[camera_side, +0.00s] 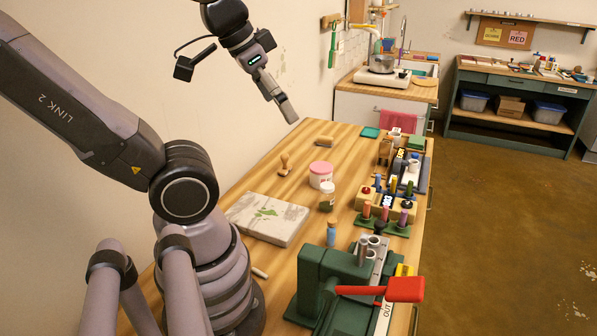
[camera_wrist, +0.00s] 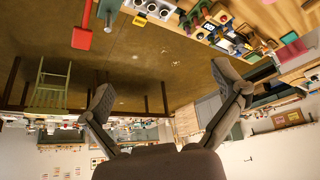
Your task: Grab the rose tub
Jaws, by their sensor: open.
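The rose tub (camera_side: 321,175) is a white round jar with a pink lid. It stands upright on the wooden table, near its middle, in the side view. My gripper (camera_side: 291,118) is high above the far left part of the table, up and to the left of the tub, apart from it. In the wrist view my gripper (camera_wrist: 168,100) shows two dark fingers spread wide with nothing between them. I cannot make out the tub in the wrist view, which looks out over the floor and room.
A small green-labelled jar (camera_side: 327,196) stands close in front of the tub. A wooden stamp (camera_side: 285,164) is left of it, and a stained slab (camera_side: 268,218) lies nearer. A green press (camera_side: 335,275) with a red handle is in front. Racks of small bottles (camera_side: 386,212) line the right edge.

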